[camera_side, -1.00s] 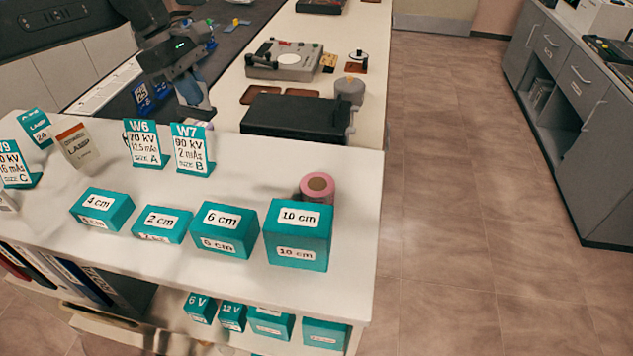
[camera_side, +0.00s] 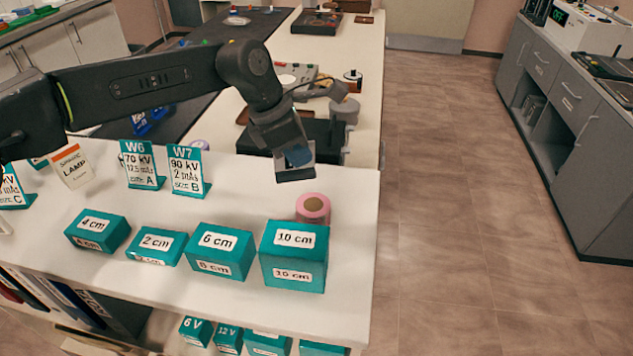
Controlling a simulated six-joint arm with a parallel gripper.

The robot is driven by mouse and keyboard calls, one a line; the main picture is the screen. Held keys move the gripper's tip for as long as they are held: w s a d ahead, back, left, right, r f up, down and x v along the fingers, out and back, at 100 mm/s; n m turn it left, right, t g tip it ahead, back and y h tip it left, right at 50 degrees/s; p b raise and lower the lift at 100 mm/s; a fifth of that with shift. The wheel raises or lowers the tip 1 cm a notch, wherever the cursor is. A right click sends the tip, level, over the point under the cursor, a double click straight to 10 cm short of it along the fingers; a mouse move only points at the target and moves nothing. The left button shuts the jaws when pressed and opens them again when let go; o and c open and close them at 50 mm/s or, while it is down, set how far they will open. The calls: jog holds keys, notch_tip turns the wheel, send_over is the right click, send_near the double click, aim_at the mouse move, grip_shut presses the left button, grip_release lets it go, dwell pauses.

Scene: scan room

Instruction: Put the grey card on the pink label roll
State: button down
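The fingers are small and partly hidden here. No other grey card can be made out on the counter.
Signs W6 (camera_side: 142,165) and W7 (camera_side: 187,171) stand behind. A black flat case (camera_side: 325,130) lies beyond. Counter right of the roll is narrow.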

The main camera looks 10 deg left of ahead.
aim_at(311, 173)
jog(key=d+f, duration=0.2)
jog(key=d, duration=0.1)
jog(key=shift+s+d, duration=0.1)
jog(key=shift+s, duration=0.1)
jog(key=shift+f, duration=2)
jog(key=shift+f, duration=0.15)
jog(key=c, duration=1.3)
grip_release()
jog(key=shift+c, duration=0.2)
